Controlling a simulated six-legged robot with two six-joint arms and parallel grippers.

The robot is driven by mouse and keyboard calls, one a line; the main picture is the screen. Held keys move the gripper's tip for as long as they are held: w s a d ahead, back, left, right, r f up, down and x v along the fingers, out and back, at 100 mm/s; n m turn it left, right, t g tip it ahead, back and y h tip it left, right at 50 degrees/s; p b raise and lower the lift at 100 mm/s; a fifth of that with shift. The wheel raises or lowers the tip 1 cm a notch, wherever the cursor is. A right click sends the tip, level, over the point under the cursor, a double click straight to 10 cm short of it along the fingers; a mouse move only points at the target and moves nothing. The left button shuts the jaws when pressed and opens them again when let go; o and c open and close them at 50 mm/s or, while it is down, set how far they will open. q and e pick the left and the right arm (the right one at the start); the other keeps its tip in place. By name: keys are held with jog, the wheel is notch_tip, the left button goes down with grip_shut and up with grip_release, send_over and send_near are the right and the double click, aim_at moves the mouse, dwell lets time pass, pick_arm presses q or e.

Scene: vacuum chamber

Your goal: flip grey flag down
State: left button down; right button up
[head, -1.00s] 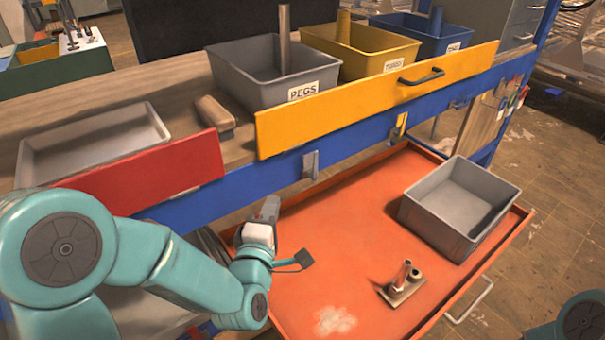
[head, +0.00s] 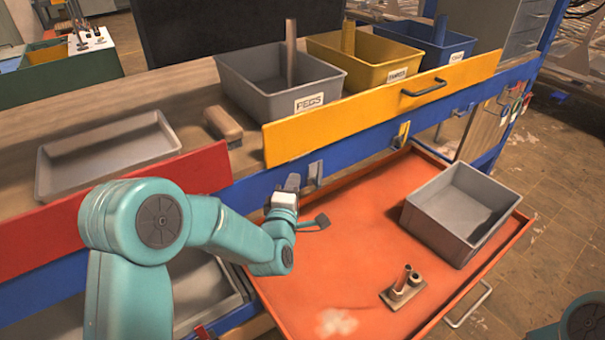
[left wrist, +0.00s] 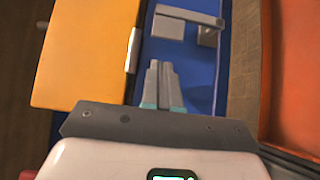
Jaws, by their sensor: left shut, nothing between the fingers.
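The grey flag (head: 315,170) is a small grey plate on the blue rail (head: 355,150), just below the yellow panel. In the left wrist view the grey flag (left wrist: 170,28) shows as a pale grey bar and blocks against the blue rail. My left gripper (head: 292,183) is close to the left of the grey flag in the head view. In the left wrist view my left gripper (left wrist: 164,70) is shut and empty, its tips pointing toward the flag with a small gap. My right gripper is out of view.
A yellow panel (head: 375,112) with a handle stands above the rail; a red panel (head: 110,205) is to the left. An orange tray (head: 350,260) below holds a grey bin (head: 425,225) and a small metal fixture (head: 403,290). A yellow flag (head: 403,132) is farther right.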

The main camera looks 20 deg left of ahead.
aim_at(313, 175)
pick_arm(q)
jog(key=shift+w+d+p, duration=0.3)
jog(key=shift+w+d, duration=0.55)
jog(key=shift+w, duration=0.15)
jog(key=shift+w, duration=0.1)
jog(key=shift+w+d+r, duration=0.1)
jog(key=shift+d+r, duration=0.05)
jog(key=shift+r, duration=0.05)
jog(key=shift+w+m+g, duration=0.1)
jog(key=shift+m+g, duration=0.2)
